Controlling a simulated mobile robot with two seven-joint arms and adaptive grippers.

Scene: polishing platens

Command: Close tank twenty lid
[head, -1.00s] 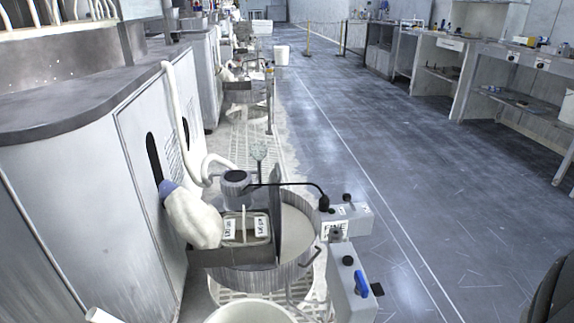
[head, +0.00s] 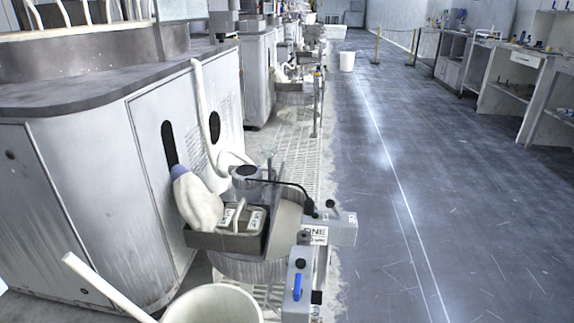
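No tank lid marked twenty can be made out in the head view. The nearest station is a round grey drum (head: 285,218) with a dark rectangular tray (head: 213,241) on its left side. Small pieces with white labels (head: 254,220) lie in the tray, too small to read. A grey control box (head: 342,230) at the drum's right carries a white label reading "ONE". A second grey box (head: 297,285) with a blue handle is below it. Neither of my grippers is in view.
A white bucket (head: 213,304) and a pale rod (head: 105,286) are at the bottom. A grey cabinet (head: 85,190) fills the left. More stations (head: 294,95) line the aisle. A far white bucket (head: 347,61) stands on the floor. The floor (head: 430,190) to the right is clear.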

